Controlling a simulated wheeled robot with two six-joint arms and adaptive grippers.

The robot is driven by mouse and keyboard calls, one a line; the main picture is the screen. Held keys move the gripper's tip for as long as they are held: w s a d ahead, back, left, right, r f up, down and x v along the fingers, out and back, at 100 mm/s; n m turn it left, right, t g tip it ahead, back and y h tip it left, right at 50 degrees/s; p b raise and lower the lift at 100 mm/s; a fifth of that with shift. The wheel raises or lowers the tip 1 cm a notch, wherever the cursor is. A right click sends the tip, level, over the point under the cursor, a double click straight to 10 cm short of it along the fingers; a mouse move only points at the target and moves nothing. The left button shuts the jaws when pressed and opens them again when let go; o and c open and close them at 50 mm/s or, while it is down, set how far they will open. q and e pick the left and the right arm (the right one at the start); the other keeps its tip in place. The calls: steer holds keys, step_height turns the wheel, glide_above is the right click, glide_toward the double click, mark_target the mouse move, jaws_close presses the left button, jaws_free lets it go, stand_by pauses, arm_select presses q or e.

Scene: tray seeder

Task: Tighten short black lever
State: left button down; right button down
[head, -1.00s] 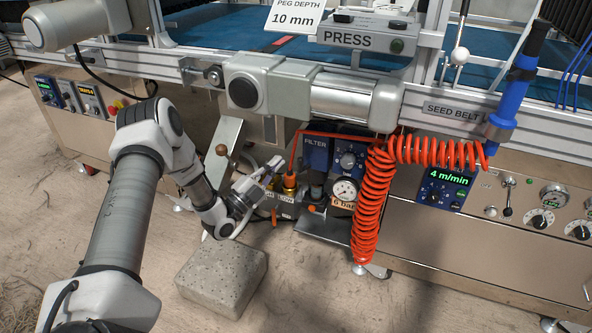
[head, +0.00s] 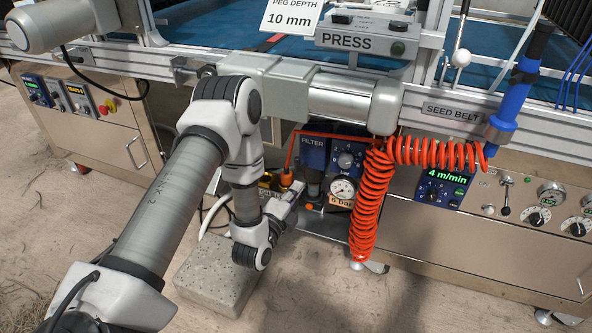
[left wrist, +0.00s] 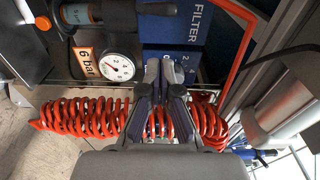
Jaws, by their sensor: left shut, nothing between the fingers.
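My left gripper (head: 292,192) reaches in low beside the air unit under the machine. In the left wrist view its fingers (left wrist: 162,66) are shut and empty, in front of the blue filter panel (left wrist: 176,62) and the red coil hose (left wrist: 85,117). I cannot surely pick out the short black lever. A dark bar-like part (left wrist: 157,9) shows at the top edge of the left wrist view, apart from the fingers. A small dark-tipped lever (head: 506,209) stands on the right control panel, far from the gripper. My right gripper is not in view.
The pressure gauge (head: 343,187) is right of the gripper, with the red coil hose (head: 364,215) beyond it. A concrete block (head: 216,278) lies on the floor under my arm. The grey motor (head: 340,95) overhangs the air unit. Open floor lies in front.

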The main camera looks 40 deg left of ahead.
arm_select(q)
steer(key=w+a+b, duration=0.2)
steer(key=w+a, duration=0.1)
steer(key=w, duration=0.2)
steer(key=shift+w+a, duration=0.35)
steer(key=shift+w, duration=0.05)
steer(key=a+p, duration=0.1)
steer(key=p, duration=0.1)
steer(key=a+p, duration=0.1)
steer(key=shift+w+a+r+p, duration=0.1)
steer(key=shift+w+p, duration=0.2)
steer(key=shift+p, duration=0.05)
